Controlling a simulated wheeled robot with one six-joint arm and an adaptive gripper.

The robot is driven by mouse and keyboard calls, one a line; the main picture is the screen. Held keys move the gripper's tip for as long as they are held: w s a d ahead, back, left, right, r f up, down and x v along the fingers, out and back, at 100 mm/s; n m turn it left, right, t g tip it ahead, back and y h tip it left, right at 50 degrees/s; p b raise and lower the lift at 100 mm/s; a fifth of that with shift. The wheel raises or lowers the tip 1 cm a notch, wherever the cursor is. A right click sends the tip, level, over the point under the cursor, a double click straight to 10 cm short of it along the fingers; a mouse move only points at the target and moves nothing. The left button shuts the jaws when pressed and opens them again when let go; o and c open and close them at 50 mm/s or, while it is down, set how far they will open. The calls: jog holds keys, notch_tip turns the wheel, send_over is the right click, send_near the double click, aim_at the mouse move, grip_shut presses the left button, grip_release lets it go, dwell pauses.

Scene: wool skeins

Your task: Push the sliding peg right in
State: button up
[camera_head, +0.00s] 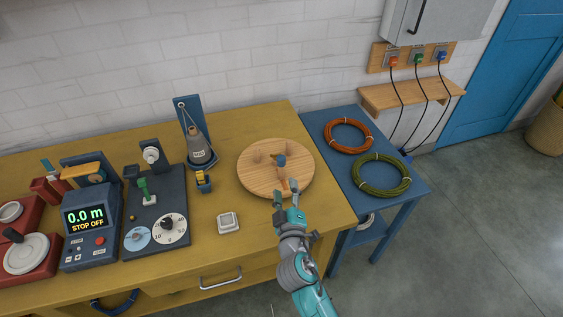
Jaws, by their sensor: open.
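A round wooden disc (251,178) lies on the right part of the yellow workbench. A blue knob (281,160) stands near its middle, and a light wooden bar (282,175) runs from the knob toward the disc's front edge. Short wooden pegs seem to stand on the disc; which one is the sliding peg is too small to tell. My gripper (286,190) is open at the disc's front edge, its fingertips close to the bar's near end. Whether they touch it I cannot tell. I see nothing held between the fingers.
A white square button box (228,222) sits left of my gripper. A cone on a blue stand (197,145), a small yellow-topped device (203,182) and a dial panel (150,215) stand further left. A blue side table (331,122) with orange and green coils adjoins on the right.

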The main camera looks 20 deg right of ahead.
aim_at(282, 164)
jog(key=w+n, duration=0.4)
jog(key=n, duration=0.4)
jog(key=w+d+n, duration=0.1)
jog(key=w+n, duration=0.2)
jog(key=n, duration=0.6)
jog(key=w+d+n, duration=0.1)
jog(key=w+n, duration=0.3)
jog(key=n, duration=0.5)
jog(key=shift+w+d+r, duration=0.15)
jog(key=shift+w, duration=0.15)
grip_shut()
